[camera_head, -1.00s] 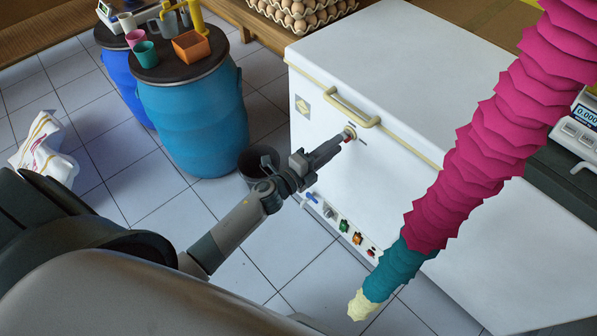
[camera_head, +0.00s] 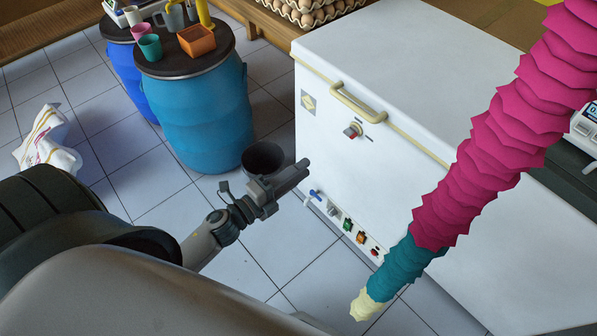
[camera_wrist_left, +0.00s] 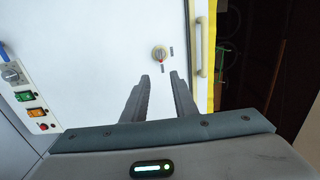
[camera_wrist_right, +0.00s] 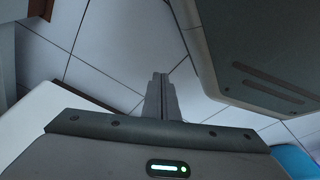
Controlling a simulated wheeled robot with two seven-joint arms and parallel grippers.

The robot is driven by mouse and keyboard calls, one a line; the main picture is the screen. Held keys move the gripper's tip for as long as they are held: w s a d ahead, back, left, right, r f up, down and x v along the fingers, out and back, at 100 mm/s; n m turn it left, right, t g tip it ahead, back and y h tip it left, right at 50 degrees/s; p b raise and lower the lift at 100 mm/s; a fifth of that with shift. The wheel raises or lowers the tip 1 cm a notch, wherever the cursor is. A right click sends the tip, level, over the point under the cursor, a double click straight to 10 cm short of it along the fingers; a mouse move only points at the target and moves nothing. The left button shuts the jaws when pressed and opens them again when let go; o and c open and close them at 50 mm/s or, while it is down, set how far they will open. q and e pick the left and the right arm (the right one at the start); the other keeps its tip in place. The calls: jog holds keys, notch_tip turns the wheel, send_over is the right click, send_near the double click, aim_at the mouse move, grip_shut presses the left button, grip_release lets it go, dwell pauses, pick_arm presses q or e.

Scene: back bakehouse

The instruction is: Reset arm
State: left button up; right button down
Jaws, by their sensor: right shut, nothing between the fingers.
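My left gripper (camera_head: 302,170) is in front of the white chest freezer (camera_head: 385,75), below and left of its grey-and-red knob (camera_head: 353,130). It is apart from the knob. In the left wrist view my left gripper (camera_wrist_left: 160,78) has its two fingers parted with nothing between them, and the knob (camera_wrist_left: 159,54) shows beyond the tips. My right gripper (camera_wrist_right: 161,78) shows only in the right wrist view, its fingers together and empty, over floor tiles.
A ruffled pink, teal and cream column (camera_head: 480,180) hangs at right before the freezer. Blue barrels (camera_head: 195,110) carry cups and an orange pot (camera_head: 196,40). A dark bucket (camera_head: 263,158) stands behind my left gripper. A white sack (camera_head: 47,143) lies left; tiled floor is open between.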

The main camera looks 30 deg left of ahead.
dwell(0.3)
pick_arm(q)
jog(key=s+a+f+n+g+y+p, duration=0.1)
jog(key=s+f+n+g+y, duration=0.15)
jog(key=f+n, duration=0.6)
jog(key=s+f+n+g+y+p, duration=0.1)
jog(key=s+f+n+g+y, duration=0.2)
jog(key=f, duration=1)
jog(key=s+d+f+n+g+p, duration=0.1)
jog(key=s+d+f+n+g, duration=0.2)
jog(key=s+f, duration=0.5)
jog(key=s+d+f+n+g+p, duration=0.1)
jog(key=s+d+f+n+g, duration=0.2)
jog(key=s+f+n, duration=0.2)
jog(key=s+f, duration=0.2)
jog(key=s, duration=0.1)
jog(key=shift+s+d+f, duration=0.3)
jog(key=shift+d+f, duration=0.05)
jog(key=shift+f, duration=0.05)
pick_arm(e)
jog(key=w+a+t, duration=0.1)
jog(key=w+a+r+t, duration=0.1)
jog(key=w+a+r, duration=0.1)
jog(key=w, duration=0.1)
jog(key=shift+a+t+y, duration=0.3)
jog(key=shift+t+y, duration=0.1)
pick_arm(q)
jog(key=shift+h, duration=0.25)
jog(key=shift+c, duration=0.5)
